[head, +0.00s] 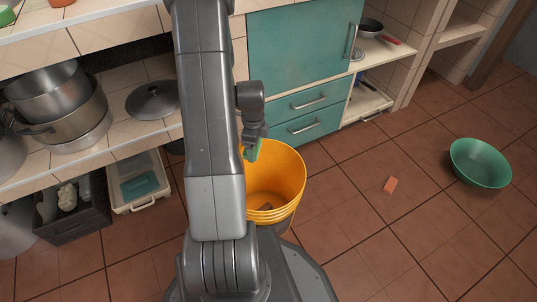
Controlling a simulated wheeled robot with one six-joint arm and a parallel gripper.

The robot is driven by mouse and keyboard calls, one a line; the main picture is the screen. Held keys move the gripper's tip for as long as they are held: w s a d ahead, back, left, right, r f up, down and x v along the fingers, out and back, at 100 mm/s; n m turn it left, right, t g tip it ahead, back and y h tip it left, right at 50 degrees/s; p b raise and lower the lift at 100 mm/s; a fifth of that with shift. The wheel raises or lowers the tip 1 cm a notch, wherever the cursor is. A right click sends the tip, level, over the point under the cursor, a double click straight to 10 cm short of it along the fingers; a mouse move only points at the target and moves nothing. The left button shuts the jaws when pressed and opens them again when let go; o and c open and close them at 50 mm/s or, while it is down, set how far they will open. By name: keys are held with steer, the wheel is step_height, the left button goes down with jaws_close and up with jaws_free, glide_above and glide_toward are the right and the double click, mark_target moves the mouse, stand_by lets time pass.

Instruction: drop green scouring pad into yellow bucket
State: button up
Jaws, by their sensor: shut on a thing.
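My gripper (254,138) is shut on the green scouring pad (252,151), of which only a small part shows. In the head view the pad appears at the far left part of the mouth of the yellow bucket (288,170). I cannot tell its exact height above the rim. The bucket stands upright on the floor beside my base, and my arm hides its left side. A small reddish-brown thing (266,207) lies inside the bucket.
Teal drawers (309,100) stand behind the bucket. Stacked metal pots (62,105) and a lid (152,100) sit on the left shelf. Floor between bucket and bowl is mostly clear.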

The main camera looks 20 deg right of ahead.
steer(key=s+d+f+m+b, duration=0.3)
steer(key=s+f+m+b, duration=0.1)
steer(key=f+m, duration=0.3)
steer(key=shift+s+d+f, duration=0.2)
steer(key=shift+f, duration=0.25)
steer(key=o, duration=1)
step_height(320, 180, up, 14)
steer(key=p, duration=0.5)
steer(key=shift+f, duration=0.1)
